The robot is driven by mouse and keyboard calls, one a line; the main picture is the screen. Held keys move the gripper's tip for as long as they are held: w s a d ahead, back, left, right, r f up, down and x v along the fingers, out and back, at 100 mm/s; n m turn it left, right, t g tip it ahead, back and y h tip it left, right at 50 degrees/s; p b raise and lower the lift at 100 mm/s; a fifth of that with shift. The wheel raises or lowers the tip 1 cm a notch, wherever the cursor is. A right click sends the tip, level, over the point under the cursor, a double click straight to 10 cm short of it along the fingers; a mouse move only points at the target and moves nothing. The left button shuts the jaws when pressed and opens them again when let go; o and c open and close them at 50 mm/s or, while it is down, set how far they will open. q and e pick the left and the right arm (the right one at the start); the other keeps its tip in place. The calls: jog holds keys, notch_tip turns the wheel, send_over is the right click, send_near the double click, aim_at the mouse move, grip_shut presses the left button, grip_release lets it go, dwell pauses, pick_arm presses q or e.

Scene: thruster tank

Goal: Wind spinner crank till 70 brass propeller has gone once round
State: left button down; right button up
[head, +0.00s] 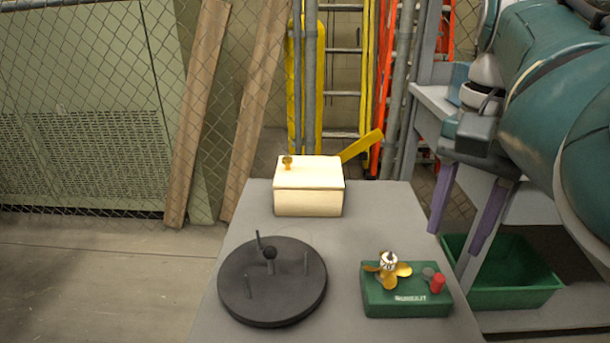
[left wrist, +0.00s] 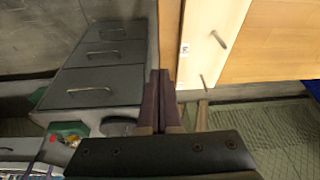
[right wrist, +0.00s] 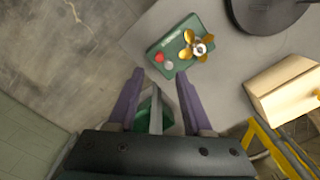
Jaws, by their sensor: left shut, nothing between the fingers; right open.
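The spinner is a green box (head: 406,302) on the near right of the grey table. A brass propeller (head: 389,270) with a silver hub sits on its top left. The crank, with a red knob (head: 437,284), is at its right; both also show in the right wrist view, the propeller (right wrist: 188,52) and the red knob (right wrist: 159,57). My right gripper (head: 455,243) is open and empty, right of and beyond the box, apart from it. In the right wrist view my right gripper (right wrist: 160,72) points toward the box. My left gripper (left wrist: 159,72) is shut and empty, away from the spinner.
A black round base (head: 272,300) with upright pegs stands left of the spinner. A green bin (head: 510,295) is right of the table. Drawers (left wrist: 95,85) show in the left wrist view.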

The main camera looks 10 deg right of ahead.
aim_at(440, 277)
notch_tip(440, 277, down, 8)
jog(key=shift+f+b, duration=0.15)
jog(key=shift+b, duration=1)
jog(key=shift+c, duration=0.2)
grip_shut()
